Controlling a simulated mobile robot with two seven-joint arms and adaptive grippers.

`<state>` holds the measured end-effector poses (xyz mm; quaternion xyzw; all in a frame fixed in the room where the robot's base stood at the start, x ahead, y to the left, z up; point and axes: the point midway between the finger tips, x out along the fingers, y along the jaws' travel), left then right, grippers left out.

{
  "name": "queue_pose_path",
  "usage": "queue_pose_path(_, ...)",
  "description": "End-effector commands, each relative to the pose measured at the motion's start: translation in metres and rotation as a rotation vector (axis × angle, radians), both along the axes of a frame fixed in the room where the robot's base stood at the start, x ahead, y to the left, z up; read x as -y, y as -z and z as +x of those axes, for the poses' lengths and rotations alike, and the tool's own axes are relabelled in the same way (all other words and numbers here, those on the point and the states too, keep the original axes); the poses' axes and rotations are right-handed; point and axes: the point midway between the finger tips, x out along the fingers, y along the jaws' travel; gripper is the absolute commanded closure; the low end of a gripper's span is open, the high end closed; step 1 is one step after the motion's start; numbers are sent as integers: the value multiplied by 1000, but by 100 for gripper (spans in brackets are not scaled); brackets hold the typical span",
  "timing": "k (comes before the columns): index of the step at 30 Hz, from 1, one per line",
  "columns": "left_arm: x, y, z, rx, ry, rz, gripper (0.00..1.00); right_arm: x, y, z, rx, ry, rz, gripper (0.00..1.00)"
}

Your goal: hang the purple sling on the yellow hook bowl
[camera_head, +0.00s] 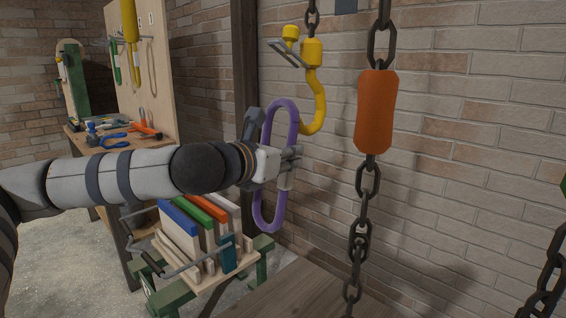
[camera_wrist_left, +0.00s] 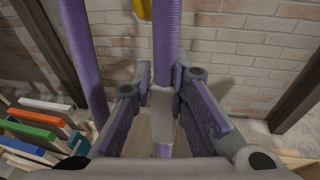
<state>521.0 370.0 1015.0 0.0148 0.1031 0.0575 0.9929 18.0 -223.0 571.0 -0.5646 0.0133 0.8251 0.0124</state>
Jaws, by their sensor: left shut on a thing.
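The purple sling (camera_head: 266,124) is a long upright loop in the middle of the head view. My left gripper (camera_head: 290,160) is shut on one side of it, with the loop standing above and below the fingers. In the left wrist view the gripper (camera_wrist_left: 162,105) closes around a strand of the sling (camera_wrist_left: 167,40), and the other strand runs to the left. The yellow hook (camera_head: 317,100) hangs from a chain just right of the sling's upper part. Its bowl curves toward the sling; I cannot tell whether they touch. My right gripper is not in view.
A chain with an orange block (camera_head: 376,112) hangs to the right of the hook. Below the arm stands a rack (camera_head: 212,283) with several coloured boards. A workbench (camera_head: 150,139) with tools and a pegboard (camera_head: 148,62) stand at left. A brick wall (camera_head: 460,120) lies behind.

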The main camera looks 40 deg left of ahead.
Motion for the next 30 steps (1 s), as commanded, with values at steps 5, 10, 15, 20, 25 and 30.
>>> queue_pose_path(5, 2, 4, 15, -1, 1, 2, 100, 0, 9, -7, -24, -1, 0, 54)
queue_pose_path(10, 3, 5, 28, -1, 0, 1, 100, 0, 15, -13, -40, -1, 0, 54)
queue_pose_path(15, 4, 6, 41, -1, 0, 1, 100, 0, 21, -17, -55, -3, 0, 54)
queue_pose_path(20, 5, 7, 53, 1, 1, 1, 100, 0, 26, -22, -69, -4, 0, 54)
queue_pose_path(25, 6, 9, 66, 0, 0, 1, 100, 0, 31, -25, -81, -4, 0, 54)
queue_pose_path(30, 7, 17, 76, -2, 1, 1, 100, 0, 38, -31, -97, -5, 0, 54)
